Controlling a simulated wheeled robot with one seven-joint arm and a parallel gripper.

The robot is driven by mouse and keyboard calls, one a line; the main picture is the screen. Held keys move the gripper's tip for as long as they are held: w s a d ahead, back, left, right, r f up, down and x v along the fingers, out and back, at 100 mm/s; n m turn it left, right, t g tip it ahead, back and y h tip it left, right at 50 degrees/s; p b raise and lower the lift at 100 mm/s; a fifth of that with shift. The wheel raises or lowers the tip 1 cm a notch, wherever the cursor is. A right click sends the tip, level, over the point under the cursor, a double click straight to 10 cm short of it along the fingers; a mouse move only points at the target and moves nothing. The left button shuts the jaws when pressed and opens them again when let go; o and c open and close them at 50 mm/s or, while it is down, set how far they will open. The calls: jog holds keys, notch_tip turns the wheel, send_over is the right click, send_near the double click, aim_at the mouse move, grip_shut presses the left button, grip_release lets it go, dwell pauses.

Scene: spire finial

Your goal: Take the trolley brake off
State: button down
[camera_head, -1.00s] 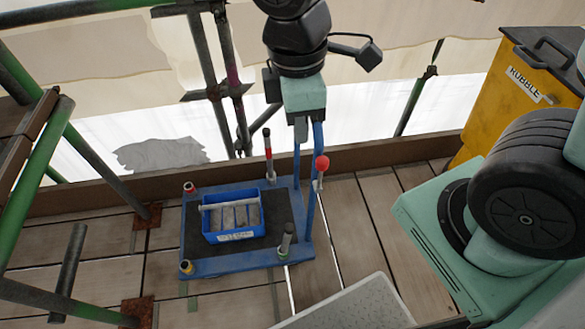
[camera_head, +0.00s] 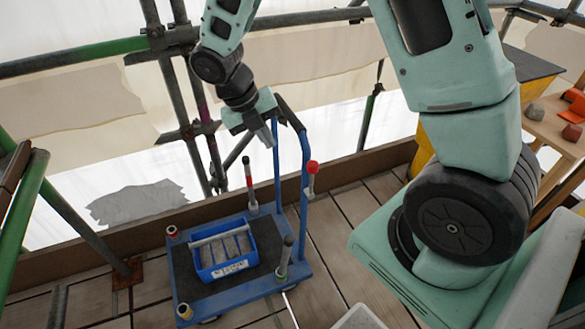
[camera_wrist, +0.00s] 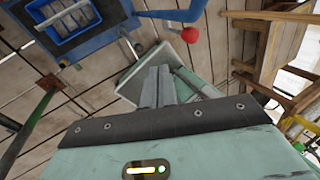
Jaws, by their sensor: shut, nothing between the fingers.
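The blue trolley (camera_head: 250,294) stands on the plank deck with an upright handle of blue posts and a dark top grip (camera_head: 291,115). A lever with a red ball knob (camera_head: 312,167), likely the brake, stands upright beside the right handle post. The knob also shows in the wrist view (camera_wrist: 190,34), beyond my fingers and right of centre. My gripper (camera_head: 268,137) is shut and empty, close to the handle's top left and apart from the red knob. In the wrist view its fingertips (camera_wrist: 159,72) are together. The lever's base is hard to make out.
A blue tray (camera_head: 225,268) of grey bars sits on the trolley, with short posts at its corners. Scaffold tubes (camera_head: 90,57) stand behind and left. A yellow bin (camera_head: 424,150) and a wooden table (camera_head: 550,126) are at the right. Bare planks lie right of the trolley.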

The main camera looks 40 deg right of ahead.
jog(key=shift+f, duration=0.1)
jog(key=s+d+f, duration=0.3)
jog(key=d+f, duration=0.4)
jog(key=f, duration=0.2)
jog(key=shift+f+b, duration=0.2)
jog(key=shift+b, duration=0.25)
jog(key=shift+s+r+p, duration=0.15)
jog(key=shift+p, duration=0.15)
